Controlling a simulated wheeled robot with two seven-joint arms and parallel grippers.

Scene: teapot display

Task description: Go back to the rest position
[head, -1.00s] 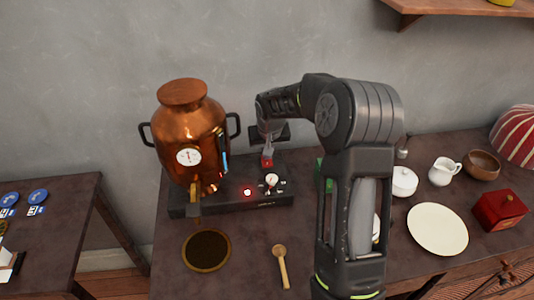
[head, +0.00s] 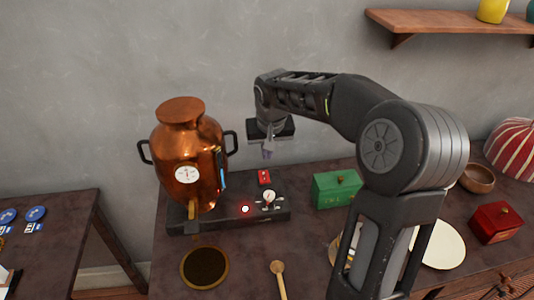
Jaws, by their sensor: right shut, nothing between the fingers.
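My right gripper (head: 267,150) hangs, shut and empty, above the red block-shaped switch (head: 264,177) on the black base (head: 232,218) of the copper urn (head: 183,150). It is clear of the switch. My right arm comes in from the lower right and arches over the table. A glowing red light (head: 245,209) and a small gauge (head: 269,196) sit on the base. My left gripper is not in view.
A green box (head: 336,188), a white plate (head: 443,246), a red box (head: 496,222), a wooden bowl (head: 478,178) and a striped cover (head: 512,148) stand right. A wooden spoon (head: 279,280) and round dish (head: 204,267) lie in front. A shelf (head: 455,24) is upper right.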

